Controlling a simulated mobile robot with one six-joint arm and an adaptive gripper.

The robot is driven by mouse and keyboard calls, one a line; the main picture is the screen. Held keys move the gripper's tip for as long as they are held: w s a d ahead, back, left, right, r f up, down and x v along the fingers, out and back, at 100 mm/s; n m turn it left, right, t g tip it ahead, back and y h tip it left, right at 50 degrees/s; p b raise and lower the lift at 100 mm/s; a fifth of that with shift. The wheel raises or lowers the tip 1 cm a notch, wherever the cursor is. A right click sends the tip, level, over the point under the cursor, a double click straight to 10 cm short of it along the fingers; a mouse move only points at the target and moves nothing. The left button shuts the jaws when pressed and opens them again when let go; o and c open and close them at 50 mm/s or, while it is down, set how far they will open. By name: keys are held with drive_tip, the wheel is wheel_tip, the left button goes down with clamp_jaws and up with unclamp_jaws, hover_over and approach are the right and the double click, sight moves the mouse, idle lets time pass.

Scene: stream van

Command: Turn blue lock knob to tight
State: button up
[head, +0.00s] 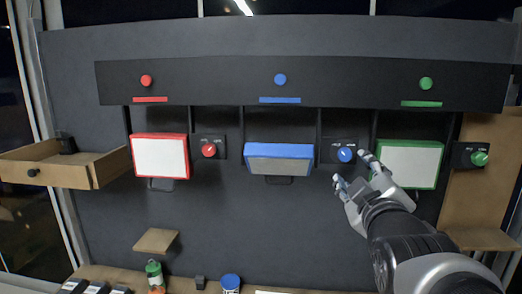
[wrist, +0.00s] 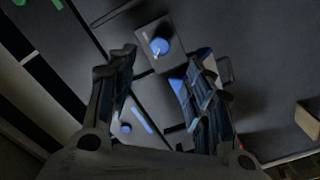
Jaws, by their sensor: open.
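The blue lock knob (head: 345,154) sits on a small dark plate on the wall panel, right of the blue-framed screen (head: 280,158). Its pointer mark is visible, but the plate's lettering is too small to read. In the wrist view the blue knob (wrist: 160,47) is at top centre, beyond the fingertips and roughly between their lines. My gripper (head: 354,170) is open and empty, just below and right of the knob in the head view. In the wrist view my gripper (wrist: 155,66) shows both fingers spread, apart from the knob.
A red knob (head: 209,150) and a green knob (head: 480,158) sit beside red- and green-framed screens. The green-framed screen (head: 410,160) is close behind my gripper. An open wooden drawer (head: 95,172) juts out at left. A shelf below holds a blue-topped jar (head: 230,282).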

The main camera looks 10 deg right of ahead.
sight(345, 155)
drive_tip(key=p+x, duration=0.2)
drive_tip(key=x, duration=0.9)
drive_tip(key=shift+c, duration=0.2)
drive_tip(key=c, duration=1)
